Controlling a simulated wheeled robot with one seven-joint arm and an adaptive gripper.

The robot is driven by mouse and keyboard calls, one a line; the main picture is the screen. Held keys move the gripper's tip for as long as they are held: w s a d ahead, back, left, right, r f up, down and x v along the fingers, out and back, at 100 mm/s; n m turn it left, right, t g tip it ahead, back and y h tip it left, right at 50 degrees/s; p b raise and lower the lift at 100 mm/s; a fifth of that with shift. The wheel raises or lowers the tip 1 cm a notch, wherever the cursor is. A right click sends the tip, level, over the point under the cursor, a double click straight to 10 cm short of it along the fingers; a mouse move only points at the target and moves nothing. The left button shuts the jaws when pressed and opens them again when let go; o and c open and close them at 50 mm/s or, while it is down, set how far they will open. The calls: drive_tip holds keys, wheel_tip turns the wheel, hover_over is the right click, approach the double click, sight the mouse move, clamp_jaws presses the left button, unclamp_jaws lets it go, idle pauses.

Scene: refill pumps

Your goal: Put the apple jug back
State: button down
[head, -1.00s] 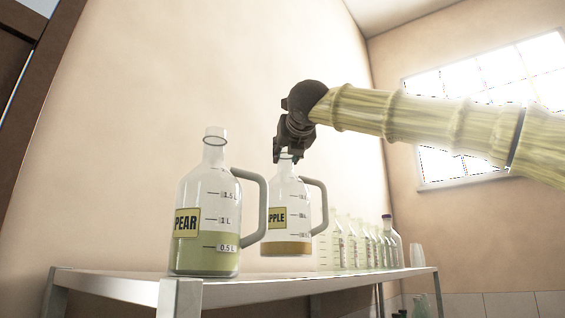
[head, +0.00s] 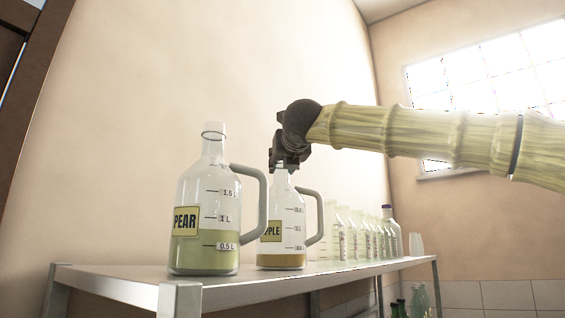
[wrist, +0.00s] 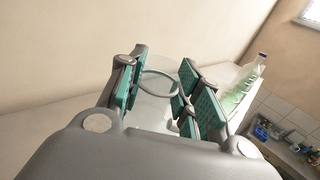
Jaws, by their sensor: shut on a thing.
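The apple jug (head: 282,240) is clear glass with a yellow label, a grey handle on its right and a little brown liquid at the bottom. It is upright, with its base at the shelf top (head: 130,287); I cannot tell whether it fully touches. My gripper (head: 281,165) is above it, shut on its neck. In the wrist view the jug's round mouth (wrist: 158,84) shows between my green-padded fingers (wrist: 162,92).
A row of clear bottles (head: 366,238) stands along the shelf to the right, with clear cups (head: 416,244) beyond. A wall runs behind the shelf. Green bottles (head: 420,300) sit lower down at the right.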

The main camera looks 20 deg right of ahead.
drive_tip(key=shift+f, duration=0.1)
drive_tip(key=c, duration=1)
unclamp_jaws()
drive_tip(key=shift+r, duration=0.2)
drive_tip(key=s+a+b, duration=0.1)
drive_tip(key=s+b, duration=0.4)
drive_tip(key=s, duration=0.7)
drive_tip(key=shift+b, duration=0.35)
drive_tip(key=shift+w+a, duration=0.1)
